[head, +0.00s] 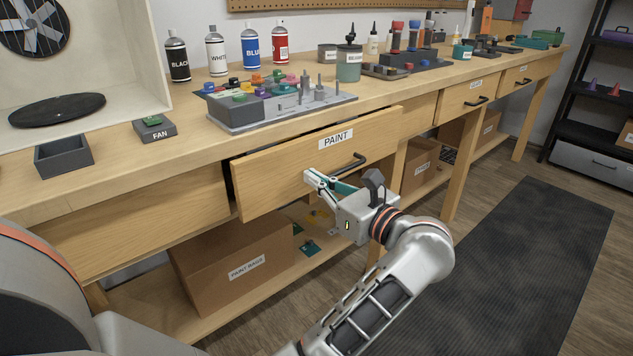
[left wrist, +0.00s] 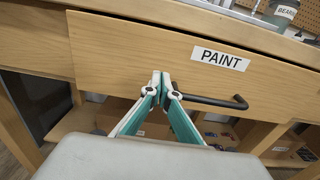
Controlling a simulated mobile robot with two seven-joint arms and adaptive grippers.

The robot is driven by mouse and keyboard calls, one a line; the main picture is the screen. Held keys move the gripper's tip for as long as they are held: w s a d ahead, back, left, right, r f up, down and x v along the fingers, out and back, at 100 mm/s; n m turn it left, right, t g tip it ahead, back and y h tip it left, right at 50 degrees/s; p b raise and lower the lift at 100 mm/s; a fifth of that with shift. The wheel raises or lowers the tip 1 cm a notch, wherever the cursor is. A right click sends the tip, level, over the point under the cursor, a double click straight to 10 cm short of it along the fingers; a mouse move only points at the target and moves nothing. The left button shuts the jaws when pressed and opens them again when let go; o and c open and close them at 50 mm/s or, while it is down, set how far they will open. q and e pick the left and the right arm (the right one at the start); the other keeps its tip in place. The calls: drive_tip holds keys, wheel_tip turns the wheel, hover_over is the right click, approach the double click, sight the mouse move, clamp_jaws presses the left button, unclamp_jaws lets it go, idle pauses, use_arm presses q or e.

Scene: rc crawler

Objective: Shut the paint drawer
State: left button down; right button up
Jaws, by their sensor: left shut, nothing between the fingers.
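The wooden drawer with the PAINT label (head: 264,177) stands partly out from the bench, with a gap at its left edge. Its dark bar handle (head: 350,162) is on the right half of its front. My left gripper (head: 310,178) is shut and empty, its tips at the drawer front below the label and left of the handle. In the left wrist view the closed fingertips (left wrist: 161,77) point at the drawer front (left wrist: 120,55), with the handle (left wrist: 215,101) to their right. I cannot tell whether the tips touch the wood. My right gripper is not in view.
The bench top (head: 200,130) holds a grey paint rack (head: 235,125), spray cans, a small grey box (head: 63,157) and a fan switch (head: 154,128). A cardboard box (head: 235,262) sits on the shelf below. A dark floor mat (head: 520,240) lies clear at right.

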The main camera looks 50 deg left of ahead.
sight(303, 170)
use_arm(q)
drive_tip(key=shift+a, duration=0.5)
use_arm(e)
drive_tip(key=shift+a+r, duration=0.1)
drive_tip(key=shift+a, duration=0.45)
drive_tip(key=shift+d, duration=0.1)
use_arm(q)
drive_tip(key=a, duration=0.3)
drive_tip(key=shift+w+a+r, duration=0.1)
drive_tip(key=shift+w+a, duration=0.05)
drive_tip(key=shift+a, duration=0.05)
drive_tip(key=shift+d, duration=0.1)
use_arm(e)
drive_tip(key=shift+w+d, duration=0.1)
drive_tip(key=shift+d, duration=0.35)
use_arm(q)
drive_tip(key=shift+d, duration=0.1)
